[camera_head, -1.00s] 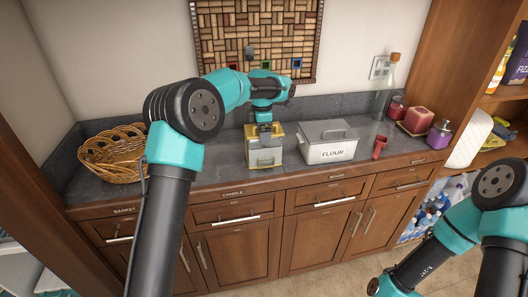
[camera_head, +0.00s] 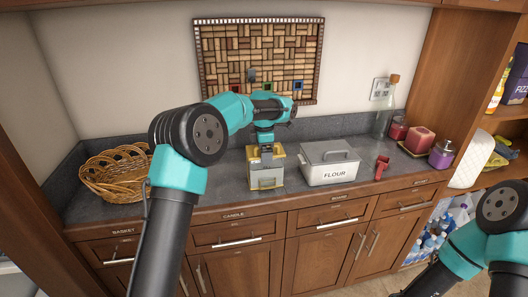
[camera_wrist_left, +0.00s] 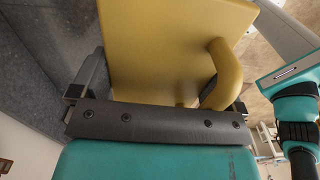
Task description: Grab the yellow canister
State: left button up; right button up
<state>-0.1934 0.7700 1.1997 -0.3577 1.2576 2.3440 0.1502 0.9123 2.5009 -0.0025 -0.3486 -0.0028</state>
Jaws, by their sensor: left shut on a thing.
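The yellow canister (camera_head: 253,154) stands on or just over the grey counter, left of the flour box; I cannot tell whether it touches the counter. My left gripper (camera_head: 265,148) reaches over it from above and is shut on it. A grey boxy shape with a small handle covers much of its front. In the left wrist view, the canister's yellow wall (camera_wrist_left: 165,50) and curved yellow handle (camera_wrist_left: 226,75) lie against the gripper (camera_wrist_left: 155,122). My right arm shows at the lower right, but its gripper is out of view.
A white flour box (camera_head: 322,176) stands just right of the canister. A red object (camera_head: 382,166), candles (camera_head: 420,140) and a glass bottle (camera_head: 386,115) are farther right. A wicker basket (camera_head: 112,175) is at the left.

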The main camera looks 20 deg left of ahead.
pick_arm(q)
jog(key=shift+s+d+r, duration=0.1)
jog(key=shift+s+r, duration=0.05)
jog(key=shift+r, duration=0.45)
jog(key=shift+c, duration=1.2)
jog(key=shift+s+d+r, duration=0.15)
jog(key=shift+s, duration=0.35)
jog(key=s+d, duration=0.2)
jog(key=s, duration=0.5)
jog(key=s+d+r, duration=0.1)
jog(key=s+d, duration=0.1)
jog(key=s, duration=0.5)
jog(key=shift+r, duration=0.25)
